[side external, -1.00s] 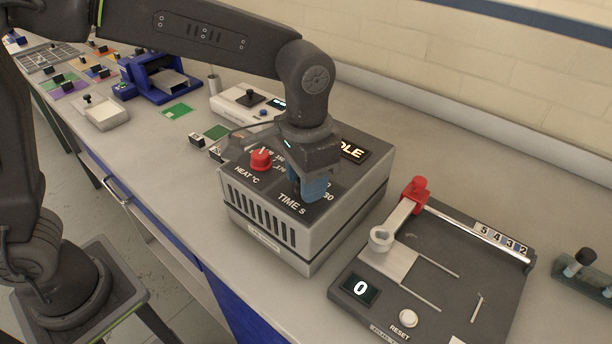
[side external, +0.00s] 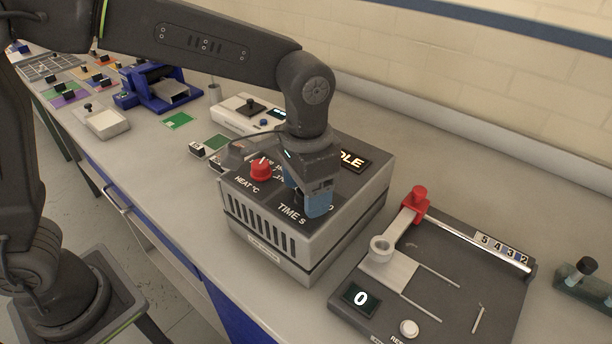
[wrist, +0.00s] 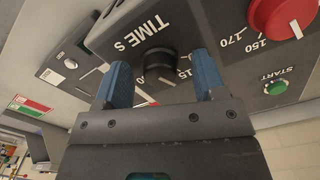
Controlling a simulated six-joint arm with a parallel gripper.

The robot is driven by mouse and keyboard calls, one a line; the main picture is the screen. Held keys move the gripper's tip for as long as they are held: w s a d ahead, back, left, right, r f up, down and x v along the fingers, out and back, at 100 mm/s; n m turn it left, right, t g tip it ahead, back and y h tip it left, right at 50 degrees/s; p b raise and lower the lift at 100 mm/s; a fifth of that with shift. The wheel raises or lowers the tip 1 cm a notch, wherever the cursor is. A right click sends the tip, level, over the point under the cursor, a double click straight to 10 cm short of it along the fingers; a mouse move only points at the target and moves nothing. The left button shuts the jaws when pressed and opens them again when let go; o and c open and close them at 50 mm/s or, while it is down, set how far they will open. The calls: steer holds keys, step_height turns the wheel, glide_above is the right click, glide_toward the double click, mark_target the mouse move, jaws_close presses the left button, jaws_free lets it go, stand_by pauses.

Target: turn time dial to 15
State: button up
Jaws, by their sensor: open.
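The stenter dryer (side external: 262,228) is a grey box with a dark sloped top panel. Its black time dial (wrist: 158,66) shows in the wrist view under the "TIME s" label, between my two blue fingertips. My gripper (side external: 312,200) is open and sits over the TIME area of the panel, hiding the dial in the side external view. In the wrist view my gripper (wrist: 162,82) has a finger on each side of the dial, with visible gaps. The dial's pointer setting cannot be read clearly.
The red heat dial (side external: 261,169) is close to the left of my gripper, and it shows in the wrist view (wrist: 285,14). A green START button (wrist: 276,87) is on the panel. A counter device (side external: 440,270) reading 0 stands to the right. The bench front is clear.

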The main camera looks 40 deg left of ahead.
step_height(320, 180, up, 14)
stand_by(0.5)
steer(key=shift+a+f, duration=0.1)
steer(key=s+a+f+n+t, duration=0.2)
steer(key=s+a+f, duration=0.2)
steer(key=s+a, duration=0.3)
steer(key=s+a+f+n+t, duration=0.2)
steer(key=s+a+f+t, duration=0.1)
steer(key=s+a, duration=0.4)
steer(key=a+f, duration=0.1)
steer(key=a, duration=0.2)
steer(key=shift+s+a+f+n+t, duration=0.2)
steer(key=shift+a+n+t, duration=0.1)
